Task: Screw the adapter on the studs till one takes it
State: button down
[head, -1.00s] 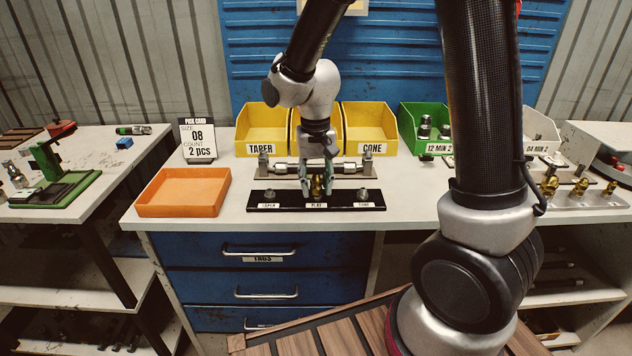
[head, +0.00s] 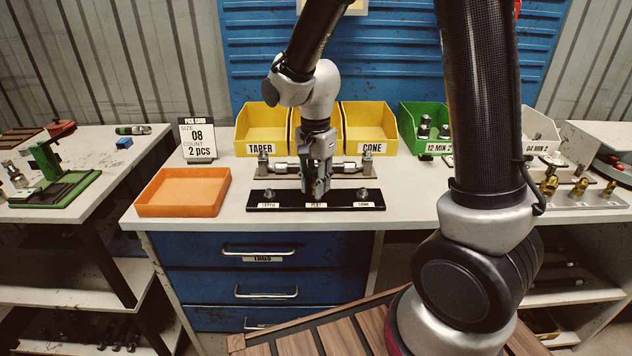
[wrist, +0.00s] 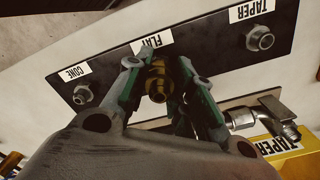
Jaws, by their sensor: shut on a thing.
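The brass adapter (wrist: 157,80) is at the middle stud position, marked FLAT, of the black stud plate (head: 340,198). My gripper (head: 316,188) points down there; its fingers (wrist: 157,70) are shut on the adapter from both sides. In the head view the fingers mostly hide the adapter, and the stud under it is hidden. How far the adapter sits on the stud I cannot tell. The TAPER stud (head: 269,196) and the CONE stud (head: 363,194) stand bare on either side. They also show in the wrist view, TAPER (wrist: 260,39) at right and CONE (wrist: 84,94) at left.
A metal fitting on a bracket (head: 350,169) lies close behind the plate. Yellow bins (head: 370,125) stand at the back. An empty orange tray (head: 183,192) and a pick card (head: 198,140) are at left. A green bin (head: 425,125) and brass fittings (head: 578,187) are at right.

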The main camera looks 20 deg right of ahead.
jog(key=m, duration=0.5)
jog(key=shift+w, duration=0.1)
jog(key=m, duration=0.7)
jog(key=c, duration=1.1)
grip_release()
jog(key=shift+c, duration=0.2)
